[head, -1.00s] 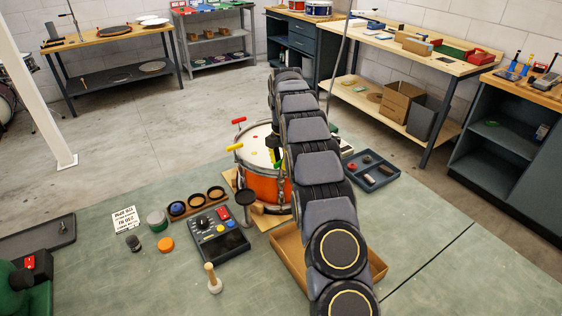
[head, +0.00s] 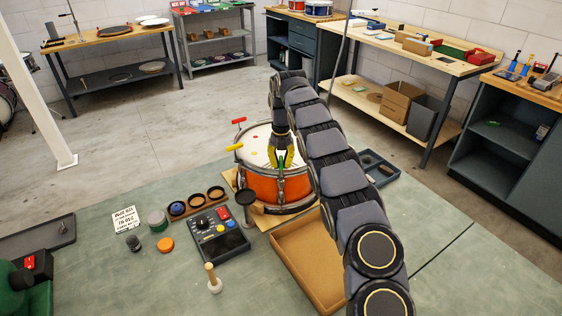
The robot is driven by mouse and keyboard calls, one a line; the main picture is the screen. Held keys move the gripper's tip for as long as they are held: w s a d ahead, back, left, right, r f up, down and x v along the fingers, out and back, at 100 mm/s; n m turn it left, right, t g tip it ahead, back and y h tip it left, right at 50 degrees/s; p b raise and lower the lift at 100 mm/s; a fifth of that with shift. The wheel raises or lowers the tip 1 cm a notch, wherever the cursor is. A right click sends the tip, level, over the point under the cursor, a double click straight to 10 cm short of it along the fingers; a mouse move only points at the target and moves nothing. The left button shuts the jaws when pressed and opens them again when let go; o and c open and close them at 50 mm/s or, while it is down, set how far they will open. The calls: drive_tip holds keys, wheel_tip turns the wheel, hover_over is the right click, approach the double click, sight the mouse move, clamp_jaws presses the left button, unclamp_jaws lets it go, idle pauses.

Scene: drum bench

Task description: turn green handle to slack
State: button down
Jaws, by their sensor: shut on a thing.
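An orange drum (head: 262,187) with a white head and metal hoop stands on the bench mat. My gripper (head: 281,163) points down over the right part of the drum head. Its yellow fingers are shut on the green handle (head: 283,161), of which only a small part shows between them. The handle's exact angle is hidden by the fingers. A red handle (head: 238,121) and a yellow handle (head: 235,147) stick out at the drum's left rim.
A control box with knobs (head: 219,235), a wooden mallet (head: 212,278) and a round black pad on a stand (head: 245,197) are left of and in front of the drum. An open brown tray (head: 309,265) lies in front. A dark blue tray (head: 385,177) is partly behind my arm.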

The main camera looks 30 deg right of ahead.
drive_tip(key=shift+s+f+n, duration=0.1)
drive_tip(key=shift+f+n, duration=0.05)
drive_tip(key=shift+n, duration=0.45)
idle(0.3)
drive_tip(key=c, duration=1)
unclamp_jaws()
drive_tip(key=shift+c, duration=0.2)
drive_tip(key=shift+a+r+m, duration=0.1)
drive_tip(key=shift+r+m, duration=0.1)
drive_tip(key=shift+m, duration=0.2)
